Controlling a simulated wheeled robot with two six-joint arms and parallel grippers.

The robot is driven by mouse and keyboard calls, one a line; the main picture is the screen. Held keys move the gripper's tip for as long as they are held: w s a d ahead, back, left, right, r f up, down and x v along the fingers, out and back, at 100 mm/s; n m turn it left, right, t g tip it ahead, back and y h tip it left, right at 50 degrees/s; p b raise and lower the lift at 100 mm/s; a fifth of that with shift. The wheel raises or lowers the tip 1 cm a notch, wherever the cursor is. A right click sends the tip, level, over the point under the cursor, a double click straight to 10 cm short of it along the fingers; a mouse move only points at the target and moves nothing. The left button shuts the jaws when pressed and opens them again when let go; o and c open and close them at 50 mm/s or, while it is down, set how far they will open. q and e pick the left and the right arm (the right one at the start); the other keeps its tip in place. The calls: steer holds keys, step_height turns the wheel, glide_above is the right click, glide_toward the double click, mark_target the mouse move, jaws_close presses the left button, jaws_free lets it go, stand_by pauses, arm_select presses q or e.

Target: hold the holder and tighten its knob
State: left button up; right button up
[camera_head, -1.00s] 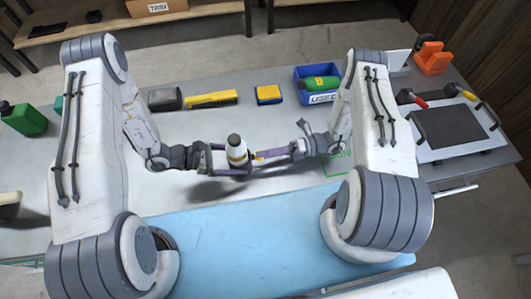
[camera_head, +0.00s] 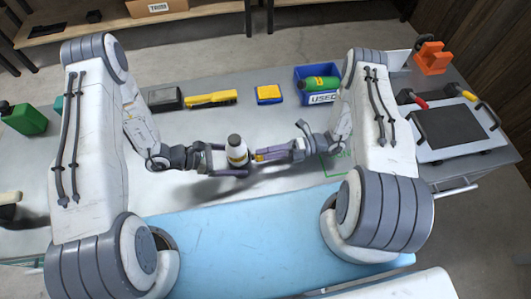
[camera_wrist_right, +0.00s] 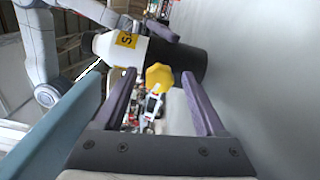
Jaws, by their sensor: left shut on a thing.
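In the right wrist view, the holder (camera_wrist_right: 124,50) lies across the top, and the lobed yellow knob (camera_wrist_right: 159,77) sits between the tips of my open right gripper (camera_wrist_right: 159,76). Gaps show on both sides of the knob.
Behind are a dark box (camera_head: 165,98), a yellow brush (camera_head: 211,98), a yellow-blue block (camera_head: 269,94) and a blue bin (camera_head: 309,97) with a green bottle (camera_head: 320,83). A blue mat (camera_head: 270,240) lies in front. A panel with handles (camera_head: 448,130) is at right.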

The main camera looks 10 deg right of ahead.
steer(key=d, duration=1.2)
steer(key=shift+w, duration=0.1)
arm_select(q)
steer(key=o, duration=1)
arm_select(e)
steer(key=shift+r+p, duration=1.65)
steer(key=shift+p, duration=0.05)
arm_select(q)
steer(key=r+v, duration=0.1)
steer(key=v, duration=0.7)
steer(key=shift+r, duration=0.1)
